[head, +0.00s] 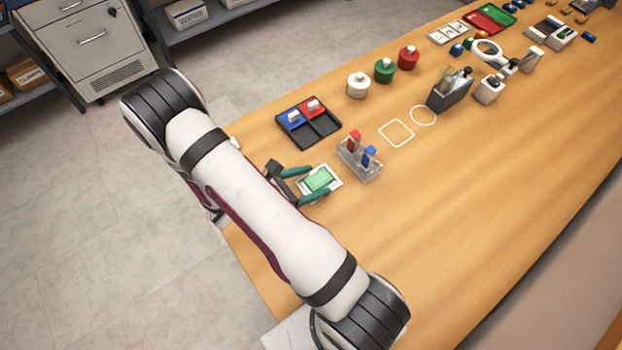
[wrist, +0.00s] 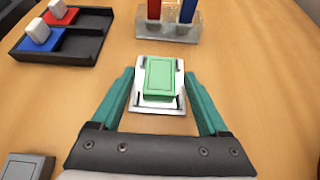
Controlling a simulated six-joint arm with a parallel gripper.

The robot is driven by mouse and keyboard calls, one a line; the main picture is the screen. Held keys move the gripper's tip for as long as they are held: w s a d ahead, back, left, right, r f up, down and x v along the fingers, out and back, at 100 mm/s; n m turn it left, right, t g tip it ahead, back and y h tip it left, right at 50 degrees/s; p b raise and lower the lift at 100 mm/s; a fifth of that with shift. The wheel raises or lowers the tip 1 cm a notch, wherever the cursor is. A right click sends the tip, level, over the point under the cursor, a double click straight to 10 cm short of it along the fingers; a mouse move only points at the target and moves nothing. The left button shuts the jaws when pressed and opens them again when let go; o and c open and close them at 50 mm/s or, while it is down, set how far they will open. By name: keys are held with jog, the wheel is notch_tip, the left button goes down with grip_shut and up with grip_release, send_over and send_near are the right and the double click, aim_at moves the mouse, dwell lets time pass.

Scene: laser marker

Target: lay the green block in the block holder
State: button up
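The green block (head: 319,179) lies flat on a white and silver holder (head: 330,188) on the table, near my arm. In the wrist view the green block (wrist: 159,77) sits in the middle of the block holder (wrist: 157,104), whose rim shows around it. My gripper (head: 305,184) has its two teal fingers spread on either side of the block and holder. In the wrist view a gap shows between each finger of my gripper (wrist: 160,92) and the block, so it is open and holds nothing. The block's underside is hidden.
A clear rack (head: 358,162) with a red and a blue piece stands just beyond the holder. A black sorting tray (head: 318,135) with red and blue compartments lies behind to the left. White, green and red round containers (head: 384,71) stand farther back.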

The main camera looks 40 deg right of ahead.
dwell(0.4)
jog(key=v, duration=1.5)
jog(key=shift+a+r, duration=0.15)
jog(key=shift+a, duration=0.25)
jog(key=s+d+r+m+g+y, duration=0.2)
jog(key=s+r+m+g+y, duration=0.3)
jog(key=s+r+m, duration=0.55)
jog(key=s+a+r+m+t+y, duration=0.1)
jog(key=m+y, duration=0.2)
jog(key=m, duration=0.1)
jog(key=s+a+r+m+t+y, duration=0.1)
jog(key=s+a+m+t+y, duration=0.1)
jog(key=m+y, duration=0.1)
jog(key=s+a+r+m+t+y, duration=0.1)
jog(key=a+m+y, duration=0.1)
jog(key=m, duration=0.4)
jog(key=shift+s+r+t+y, duration=0.2)
jog(key=shift+s+t+y, duration=0.2)
jog(key=shift+y, duration=0.1)
